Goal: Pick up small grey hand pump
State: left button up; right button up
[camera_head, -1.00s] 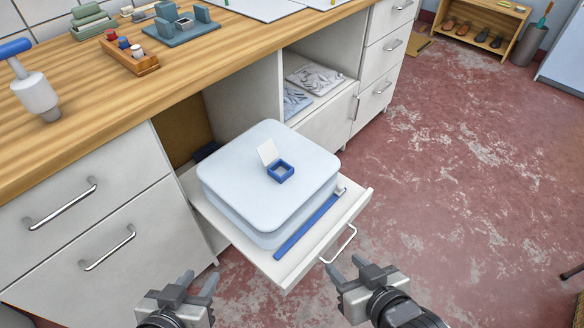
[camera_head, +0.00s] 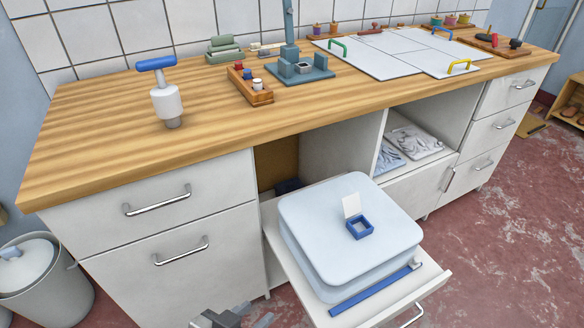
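The small grey hand pump (camera_head: 167,103) stands upright on the left part of the wooden worktop. It has a pale grey body, a blue T-shaped handle on top and a darker grey foot. My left gripper (camera_head: 253,313) shows only partly at the bottom edge, low in front of the cabinet and well below the worktop. Its two fingertips look apart, with nothing seen between them. It is far from the pump. My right gripper is out of view.
A pulled-out shelf (camera_head: 292,268) carries a pale blue padded block (camera_head: 325,225) with a small open blue box (camera_head: 360,228). A wooden rack (camera_head: 250,88) and a blue-grey fixture (camera_head: 300,70) stand right of the pump. A lidded bin (camera_head: 45,285) is on the floor at left.

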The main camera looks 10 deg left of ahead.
aim_at(167, 102)
jog(key=z, duration=1.4)
jog(key=k, duration=1.1)
jog(key=u, duration=1.4)
jog(key=i, duration=0.25)
jog(key=u, duration=0.2)
